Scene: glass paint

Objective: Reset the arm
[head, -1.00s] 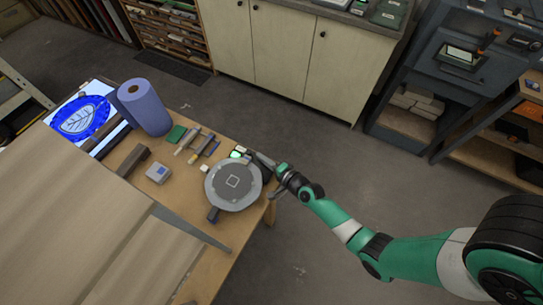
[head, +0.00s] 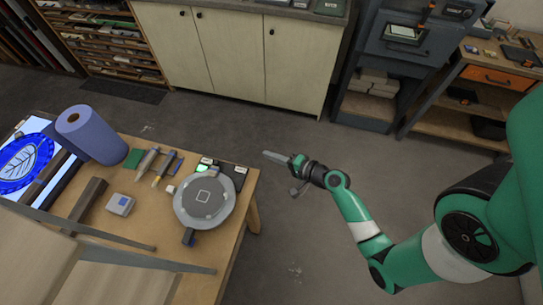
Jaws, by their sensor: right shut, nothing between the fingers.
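My right gripper (head: 275,156) is at the end of the green and white right arm (head: 355,212) in the head view. It is shut and empty, over the floor to the right of the wooden table (head: 238,222), apart from the table's edge. My left gripper is not in view. On the table, a round grey disc (head: 204,197) with a square mark lies near the right edge. A small dark device (head: 231,172) with a green-lit part lies just behind it.
Tools (head: 163,166), a green pad (head: 134,158) and a small grey box (head: 120,204) lie between. Cabinets (head: 235,60) line the back. Floor right of the table is clear.

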